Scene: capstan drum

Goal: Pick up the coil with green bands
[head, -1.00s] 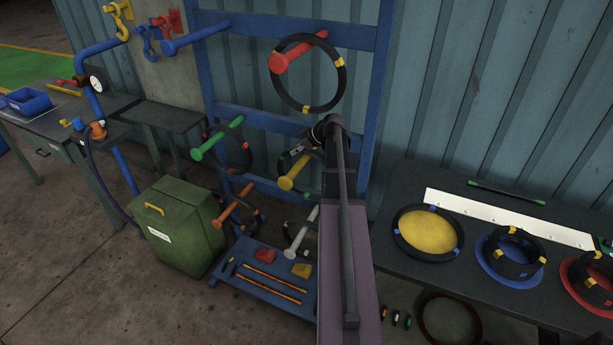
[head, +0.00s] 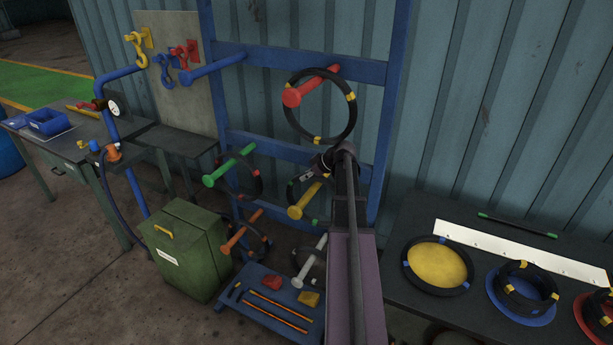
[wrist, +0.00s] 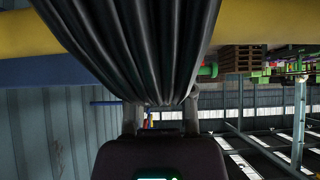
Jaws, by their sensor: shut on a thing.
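A black coil (head: 291,192) hangs around the yellow peg (head: 304,203) on the blue rack, partly hidden by my arm. My gripper (head: 313,172) is at the upper part of this coil. In the wrist view, black strands (wrist: 135,45) fill the upper middle, close to the camera, and run down between my two fingers (wrist: 161,117). My gripper is shut on the coil. The yellow peg also shows behind the strands in the wrist view (wrist: 250,28).
Other coils hang on the red peg (head: 312,86), the green peg (head: 228,167) and the orange peg (head: 242,230). A white peg (head: 309,262) is below. A green case (head: 186,250) stands at left. A dark table (head: 405,285) with coils is at right.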

